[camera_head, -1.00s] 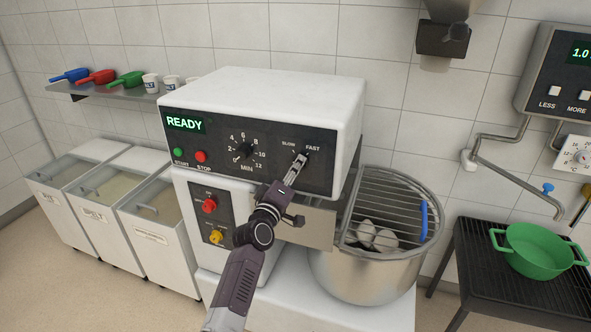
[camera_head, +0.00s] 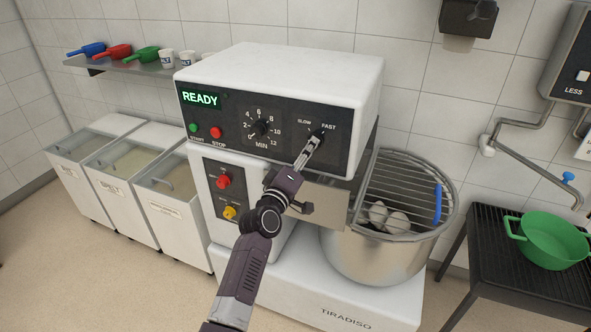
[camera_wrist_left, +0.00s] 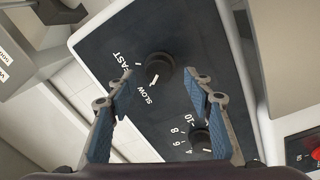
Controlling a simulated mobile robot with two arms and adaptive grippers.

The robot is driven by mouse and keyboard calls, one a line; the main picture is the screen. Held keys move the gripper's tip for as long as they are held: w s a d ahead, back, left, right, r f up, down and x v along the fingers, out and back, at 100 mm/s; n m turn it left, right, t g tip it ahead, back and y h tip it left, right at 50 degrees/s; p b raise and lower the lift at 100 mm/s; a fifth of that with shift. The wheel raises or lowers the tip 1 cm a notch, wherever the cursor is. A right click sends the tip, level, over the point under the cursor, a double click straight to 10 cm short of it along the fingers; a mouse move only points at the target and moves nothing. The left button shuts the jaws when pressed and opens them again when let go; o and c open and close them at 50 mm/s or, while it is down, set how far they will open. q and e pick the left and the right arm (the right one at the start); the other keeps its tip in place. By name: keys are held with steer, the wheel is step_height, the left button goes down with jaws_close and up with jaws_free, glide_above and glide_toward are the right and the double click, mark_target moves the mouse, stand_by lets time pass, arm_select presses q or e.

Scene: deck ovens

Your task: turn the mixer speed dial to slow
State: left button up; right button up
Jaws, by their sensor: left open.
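The black mixer speed dial (camera_head: 320,133) is at the right of the mixer's dark front panel, below the SLOW and FAST labels. It also shows in the left wrist view (camera_wrist_left: 160,67), with a white mark on its SLOW side. My left gripper (camera_head: 313,144) reaches up to the dial from below. In the left wrist view its fingers (camera_wrist_left: 161,76) are open, one on each side of the dial, with gaps visible. I cannot tell how far the tips are from the panel. My right gripper is not in view.
The minute dial (camera_head: 261,129) and the green and red buttons (camera_head: 215,132) are left of the speed dial. The mixing bowl (camera_head: 375,255) with its wire guard is at lower right. Flour bins stand at left.

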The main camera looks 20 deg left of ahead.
arm_select(q)
steer(key=s, duration=0.9)
steer(key=shift+a+f, duration=0.3)
